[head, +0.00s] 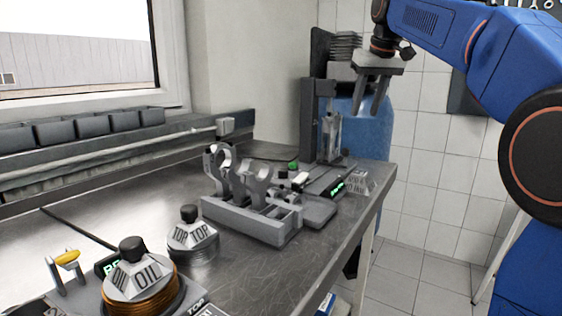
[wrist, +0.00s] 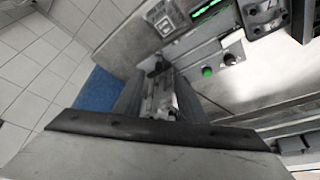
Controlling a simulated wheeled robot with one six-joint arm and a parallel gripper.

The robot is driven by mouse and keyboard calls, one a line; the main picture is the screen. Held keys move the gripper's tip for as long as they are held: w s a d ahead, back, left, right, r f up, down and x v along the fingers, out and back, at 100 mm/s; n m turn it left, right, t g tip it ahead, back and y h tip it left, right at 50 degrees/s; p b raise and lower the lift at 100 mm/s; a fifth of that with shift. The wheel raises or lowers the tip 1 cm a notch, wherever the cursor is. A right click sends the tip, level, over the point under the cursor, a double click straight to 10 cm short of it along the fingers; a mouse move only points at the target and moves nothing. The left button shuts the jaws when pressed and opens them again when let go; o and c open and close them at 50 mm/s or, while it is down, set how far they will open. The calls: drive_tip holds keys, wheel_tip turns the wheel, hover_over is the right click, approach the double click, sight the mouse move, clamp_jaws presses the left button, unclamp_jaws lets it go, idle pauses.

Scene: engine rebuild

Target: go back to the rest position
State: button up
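My gripper (head: 374,94) is high at the upper right in the head view, fingers pointing down. It is above and apart from the far end of the steel workbench (head: 262,268). The two fingers stand apart with a gap between them, and I see nothing held. In the wrist view the fingers (wrist: 153,98) reach away from the dark gripper body, and a grey metal fixture shows beyond the gap between them.
A press-like stand (head: 308,122) rises at the far end, with a blue barrel (head: 371,125) behind.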

drive_tip(key=s+d+f+m, duration=0.1)
drive_tip(key=s+f, duration=3.8)
drive_tip(key=shift+d+m+h, duration=0.25)
drive_tip(key=shift+m+h, duration=0.05)
